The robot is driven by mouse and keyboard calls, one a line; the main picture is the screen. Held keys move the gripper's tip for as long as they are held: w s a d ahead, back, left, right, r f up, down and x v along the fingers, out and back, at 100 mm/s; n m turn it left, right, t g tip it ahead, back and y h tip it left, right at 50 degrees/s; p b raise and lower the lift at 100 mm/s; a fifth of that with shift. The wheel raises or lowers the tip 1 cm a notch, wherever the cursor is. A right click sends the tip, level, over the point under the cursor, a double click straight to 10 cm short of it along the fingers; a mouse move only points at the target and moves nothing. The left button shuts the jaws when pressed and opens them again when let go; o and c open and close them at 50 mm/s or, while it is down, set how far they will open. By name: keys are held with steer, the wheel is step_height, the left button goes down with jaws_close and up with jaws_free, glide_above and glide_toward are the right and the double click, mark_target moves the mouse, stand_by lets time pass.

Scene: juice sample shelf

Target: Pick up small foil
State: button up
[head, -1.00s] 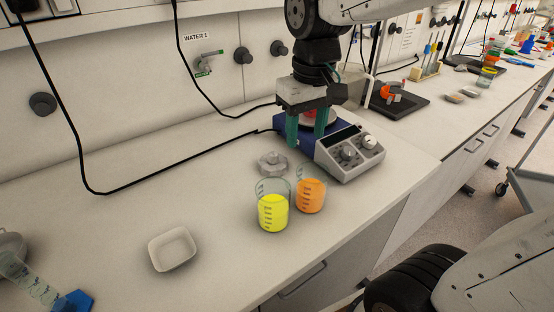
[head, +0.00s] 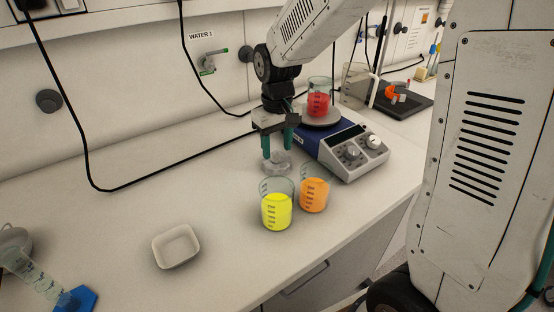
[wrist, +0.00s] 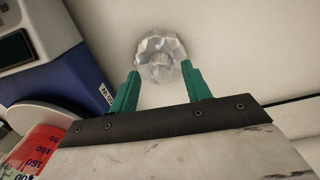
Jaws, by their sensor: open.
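The small foil (head: 277,163) is a crumpled silver piece lying on the white bench, behind the beakers and left of the hotplate stirrer. In the wrist view the foil (wrist: 161,56) shows whole, just beyond and between the fingertips. My gripper (head: 277,156) points down above the foil, with its two green fingers apart. In the wrist view my gripper (wrist: 160,77) is open and empty, with the foil roughly centred in its gap. I cannot tell exactly how high the fingertips are above the bench.
Beakers of yellow liquid (head: 276,212) and orange liquid (head: 314,195) stand just in front of the foil. The blue stirrer (head: 345,150) bears a beaker of red liquid (head: 319,102). A white dish (head: 176,247) sits at the left front. The bench left of the foil is clear.

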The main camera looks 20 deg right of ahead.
steer(key=shift+f, duration=0.6)
jaws_close()
steer(key=shift+r, duration=0.15)
